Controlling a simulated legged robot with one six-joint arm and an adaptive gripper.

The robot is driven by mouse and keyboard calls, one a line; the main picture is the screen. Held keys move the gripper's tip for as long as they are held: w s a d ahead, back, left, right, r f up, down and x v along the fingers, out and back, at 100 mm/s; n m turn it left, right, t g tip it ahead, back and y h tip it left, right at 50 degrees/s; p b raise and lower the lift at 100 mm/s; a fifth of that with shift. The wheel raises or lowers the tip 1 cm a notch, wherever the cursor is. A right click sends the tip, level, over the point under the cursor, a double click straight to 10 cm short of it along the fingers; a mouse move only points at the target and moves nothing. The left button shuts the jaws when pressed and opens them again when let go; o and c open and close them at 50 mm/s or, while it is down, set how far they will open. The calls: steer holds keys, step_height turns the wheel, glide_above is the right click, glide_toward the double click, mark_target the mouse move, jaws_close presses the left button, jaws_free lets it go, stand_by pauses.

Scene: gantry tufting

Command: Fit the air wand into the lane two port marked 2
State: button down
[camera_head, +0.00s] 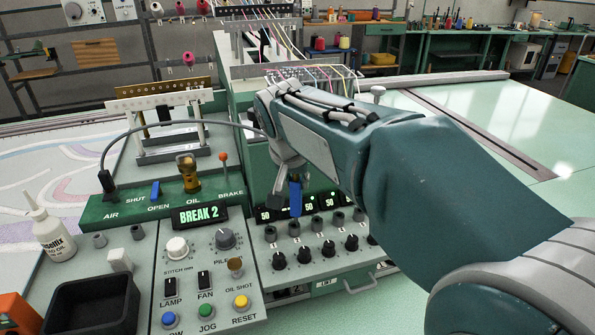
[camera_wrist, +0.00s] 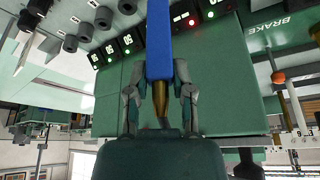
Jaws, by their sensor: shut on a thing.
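The air wand is blue with a brass end. In the wrist view the blue wand (camera_wrist: 159,45) stands between the fingers of my gripper (camera_wrist: 160,88), which is shut on it. In the head view the wand (camera_head: 295,196) hangs below my gripper (camera_head: 287,168), in front of the row of lane displays and apart from the grey ports as far as I can see. The row of grey ports (camera_head: 293,228) lies below the displays. The wand's lower tip against the second port is hard to judge. A small 2 shows low on the panel front.
A dark hose runs from the AIR fitting (camera_head: 106,180) to my arm. A BREAK 2 display (camera_head: 199,217), a brass valve (camera_head: 187,172) and a red-tipped brake lever (camera_head: 223,160) stand left. Black knobs (camera_head: 303,254) line the panel. A black tray (camera_head: 92,305) and oil bottle (camera_head: 50,232) are further left.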

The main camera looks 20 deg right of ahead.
steer(key=shift+a+f, duration=0.1)
steer(key=shift+a, duration=0.5)
steer(key=shift+s+d+f, duration=0.1)
steer(key=shift+d+f, duration=0.05)
steer(key=shift+d, duration=0.65)
steer(key=shift+a, duration=0.5)
steer(key=shift+f, duration=1.15)
stand_by(0.4)
steer(key=shift+c, duration=2.1)
jaws_free()
